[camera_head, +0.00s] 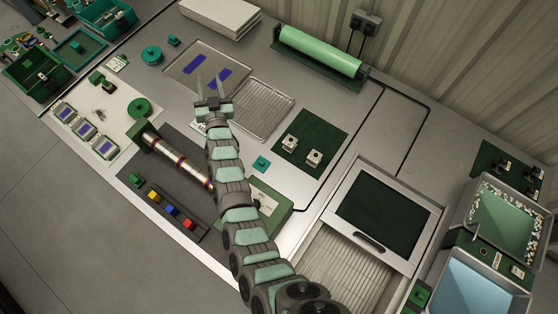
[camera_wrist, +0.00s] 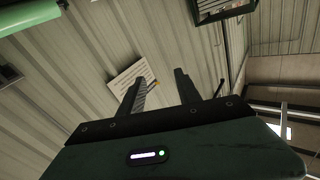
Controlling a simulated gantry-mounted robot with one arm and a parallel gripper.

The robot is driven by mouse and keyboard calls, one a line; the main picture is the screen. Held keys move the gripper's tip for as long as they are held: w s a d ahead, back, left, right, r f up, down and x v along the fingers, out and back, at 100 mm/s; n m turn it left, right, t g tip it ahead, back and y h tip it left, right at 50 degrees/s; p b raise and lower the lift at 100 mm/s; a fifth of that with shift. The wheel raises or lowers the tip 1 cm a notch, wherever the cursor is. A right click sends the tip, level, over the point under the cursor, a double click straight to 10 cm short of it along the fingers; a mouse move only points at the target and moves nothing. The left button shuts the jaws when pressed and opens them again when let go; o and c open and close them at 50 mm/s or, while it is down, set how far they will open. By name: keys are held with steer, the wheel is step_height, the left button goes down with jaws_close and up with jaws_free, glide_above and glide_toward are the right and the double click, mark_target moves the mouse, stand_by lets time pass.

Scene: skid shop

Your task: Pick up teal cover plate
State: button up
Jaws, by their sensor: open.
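A small flat teal square plate (camera_head: 261,163) with a mark at its middle lies on the grey bench, right of my arm and left of a dark green mat; it looks like the cover plate. Another small teal piece (camera_head: 174,40) lies at the back left; its exact shape is too small to tell. My gripper (camera_head: 209,86) is open and empty, over the area between two shallow trays, beyond the teal plate. In the wrist view my gripper (camera_wrist: 158,88) has its two fingers apart, pointing at the wall, with no bench or plate visible.
A tray with blue strips (camera_head: 180,62) and a ribbed tray (camera_head: 278,118) flank my gripper. Two metal blocks stand on the green mat (camera_head: 328,129). A banded tube (camera_head: 178,159) lies left of my arm. A green roller (camera_head: 321,51) stands by the wall.

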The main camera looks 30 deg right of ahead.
steer(key=w+f+n+g+y+b, duration=0.2)
steer(key=w+f+g+y+b, duration=0.15)
steer(key=w+f, duration=0.3)
steer(key=n+g+y+b, duration=0.2)
steer(key=n+g+b, duration=0.6)
steer(key=g+b, duration=0.55)
glide_above(261, 162)
steer(key=p, duration=0.1)
steer(key=shift+g, duration=0.5)
steer(key=f, duration=2.3)
steer(key=shift+s+a, duration=0.1)
steer(key=shift+s, duration=0.15)
steer(key=f, duration=0.2)
steer(key=f+b, duration=0.1)
steer(key=f, duration=0.1)
steer(key=shift+w+f, duration=0.2)
steer(key=shift+f, duration=0.05)
steer(key=shift+d+f, duration=0.2)
steer(key=shift+f, duration=0.25)
